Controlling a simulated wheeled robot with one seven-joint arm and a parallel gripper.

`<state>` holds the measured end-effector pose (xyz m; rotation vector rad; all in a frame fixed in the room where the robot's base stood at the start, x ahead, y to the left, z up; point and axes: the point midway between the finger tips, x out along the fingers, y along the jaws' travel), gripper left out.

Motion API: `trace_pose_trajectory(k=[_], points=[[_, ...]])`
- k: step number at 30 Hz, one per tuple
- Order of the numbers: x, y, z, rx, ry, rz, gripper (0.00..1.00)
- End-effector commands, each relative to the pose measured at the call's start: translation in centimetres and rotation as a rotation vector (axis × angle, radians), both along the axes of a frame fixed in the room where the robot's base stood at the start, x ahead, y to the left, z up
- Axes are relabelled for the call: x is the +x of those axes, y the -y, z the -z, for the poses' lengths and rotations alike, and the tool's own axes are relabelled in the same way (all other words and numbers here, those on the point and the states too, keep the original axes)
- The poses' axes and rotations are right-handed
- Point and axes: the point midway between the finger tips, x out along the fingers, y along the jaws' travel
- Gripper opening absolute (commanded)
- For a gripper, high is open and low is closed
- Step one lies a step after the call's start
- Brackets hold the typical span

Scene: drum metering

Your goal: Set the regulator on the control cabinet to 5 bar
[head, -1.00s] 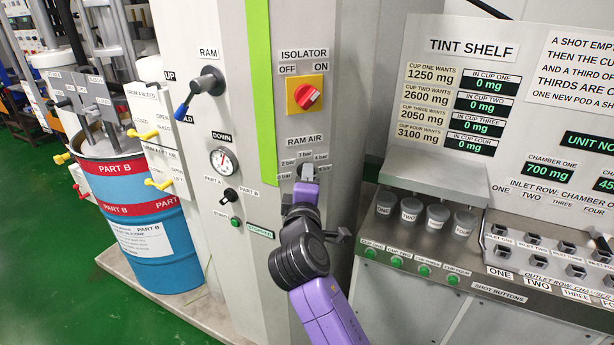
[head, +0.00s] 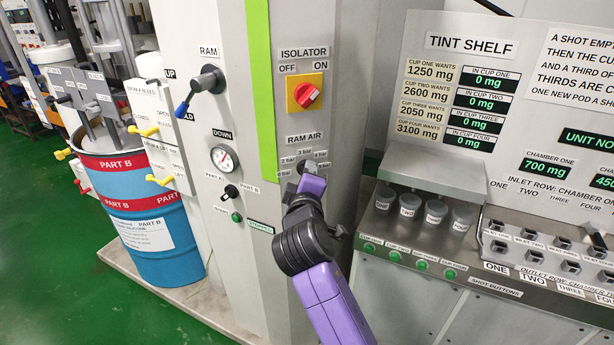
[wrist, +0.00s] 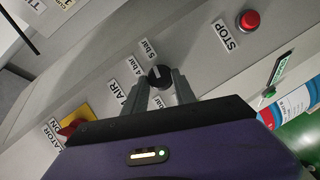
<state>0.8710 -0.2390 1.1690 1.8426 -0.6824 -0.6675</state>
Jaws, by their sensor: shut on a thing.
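The regulator is a small dark round knob with a pale pointer line, under the RAM AIR label on the grey cabinet (head: 228,60). The knob (wrist: 158,76) shows clearly in the wrist view, with bar marks around it. Its pointer line leans toward the side of the 4 bar (wrist: 139,66) and 5 bar (wrist: 151,49) marks; which one it meets exactly, I cannot tell. My gripper (wrist: 160,88) is shut on the knob, one finger on each side. In the head view my gripper (head: 309,172) reaches the knob from below and largely hides it.
The isolator switch (head: 308,95), red on yellow, sits above the regulator. A pressure gauge (head: 224,158) and a black lever (head: 230,192) are to its left. A red STOP button (wrist: 250,20) shows in the wrist view. The tint shelf with cups (head: 410,204) stands at right.

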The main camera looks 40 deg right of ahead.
Motion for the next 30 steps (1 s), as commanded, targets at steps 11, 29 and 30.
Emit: trace_pose_trajectory(k=[11,29,30], points=[[0.0,0.0,0.1,0.000,-0.002,0.001,0.54],[-4.6,-4.7,-0.6,0.000,-0.002,0.000,0.54],[-4.8,-5.0,-0.7,0.001,-0.001,0.000,0.54]])
